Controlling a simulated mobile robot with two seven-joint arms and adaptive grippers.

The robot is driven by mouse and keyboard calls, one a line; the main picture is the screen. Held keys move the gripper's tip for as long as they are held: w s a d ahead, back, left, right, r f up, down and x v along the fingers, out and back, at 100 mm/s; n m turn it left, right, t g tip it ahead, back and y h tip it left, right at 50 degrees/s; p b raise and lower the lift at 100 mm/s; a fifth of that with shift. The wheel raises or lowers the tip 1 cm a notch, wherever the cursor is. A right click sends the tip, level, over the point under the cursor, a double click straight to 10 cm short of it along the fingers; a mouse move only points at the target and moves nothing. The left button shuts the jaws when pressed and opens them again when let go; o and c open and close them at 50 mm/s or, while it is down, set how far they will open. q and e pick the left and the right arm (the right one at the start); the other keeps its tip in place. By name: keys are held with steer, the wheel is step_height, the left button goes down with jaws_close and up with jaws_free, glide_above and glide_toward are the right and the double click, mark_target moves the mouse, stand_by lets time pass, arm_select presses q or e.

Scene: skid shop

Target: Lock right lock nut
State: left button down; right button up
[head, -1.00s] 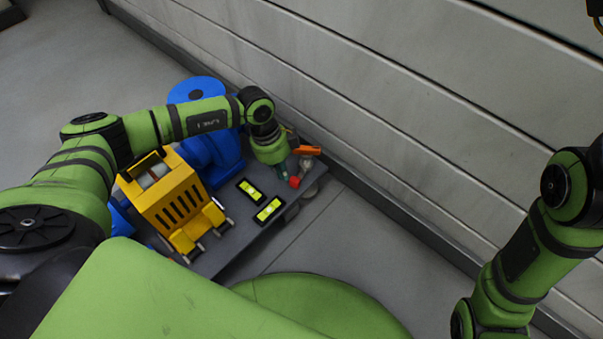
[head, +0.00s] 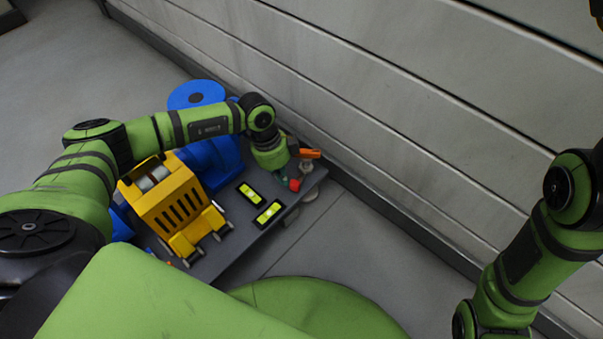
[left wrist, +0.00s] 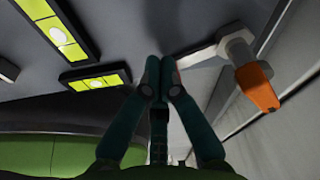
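A grey hex nut (left wrist: 237,45) with an orange end piece (left wrist: 257,88) shows at the right of the left wrist view. A grey bar (left wrist: 200,54) runs from it toward my left fingertips. In the head view an orange handle (head: 309,153) and a red piece (head: 295,185) sit by the plate's far right corner. My left gripper (left wrist: 164,72) points at the plate, its teal fingers drawn together. A trace of red shows at the right fingertip, but I see nothing clearly gripped. In the head view the left gripper (head: 282,176) is beside the red piece. My right gripper is out of view.
The dark skid plate (head: 232,248) carries a yellow unit (head: 170,205), blue machinery (head: 214,160) and two yellow-green levels (head: 250,194) (head: 268,212). A grey panelled wall (head: 400,120) stands close behind. Floor (head: 310,240) is clear at the front right.

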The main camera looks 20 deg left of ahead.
mark_target(296, 185)
arm_select(q)
steer(key=shift+d, duration=0.1)
stand_by(0.5)
steer(key=shift+s+d+r+p, duration=0.15)
steer(key=shift+d+p, duration=0.3)
steer(key=shift+p, duration=0.15)
steer(key=shift+d, duration=0.35)
steer(key=shift+d+p, duration=0.75)
steer(key=shift+d, duration=0.1)
